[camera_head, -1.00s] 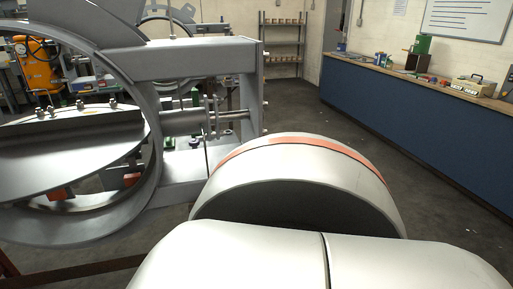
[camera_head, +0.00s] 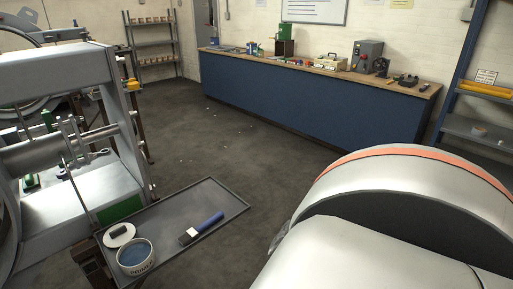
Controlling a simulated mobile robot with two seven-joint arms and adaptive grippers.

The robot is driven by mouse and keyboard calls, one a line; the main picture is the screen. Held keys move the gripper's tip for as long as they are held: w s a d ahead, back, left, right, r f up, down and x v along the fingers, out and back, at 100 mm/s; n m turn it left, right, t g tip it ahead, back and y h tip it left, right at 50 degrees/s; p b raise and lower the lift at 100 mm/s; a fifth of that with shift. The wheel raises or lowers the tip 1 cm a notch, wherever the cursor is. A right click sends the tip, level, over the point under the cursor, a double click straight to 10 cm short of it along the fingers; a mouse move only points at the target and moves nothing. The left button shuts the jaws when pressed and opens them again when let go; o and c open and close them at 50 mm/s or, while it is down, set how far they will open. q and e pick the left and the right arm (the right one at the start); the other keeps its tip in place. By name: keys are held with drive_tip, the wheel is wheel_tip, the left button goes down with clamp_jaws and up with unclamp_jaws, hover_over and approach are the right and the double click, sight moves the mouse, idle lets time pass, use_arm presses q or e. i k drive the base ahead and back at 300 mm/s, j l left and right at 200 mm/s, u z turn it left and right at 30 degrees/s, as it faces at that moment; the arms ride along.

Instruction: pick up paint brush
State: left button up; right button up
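A white arm link of mine with an orange band fills the lower right. Neither of my grippers shows, and nothing is seen touching the brush.
A labelled tin (camera_head: 137,257) and a white lid or dish (camera_head: 119,234) with a dark item on it share the tray's left end. A large grey damper frame (camera_head: 60,75) stands at left. A blue workbench (camera_head: 300,98) runs along the back wall.

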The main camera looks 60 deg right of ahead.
sight(191, 234)
drive_tip(key=z, duration=1.35)
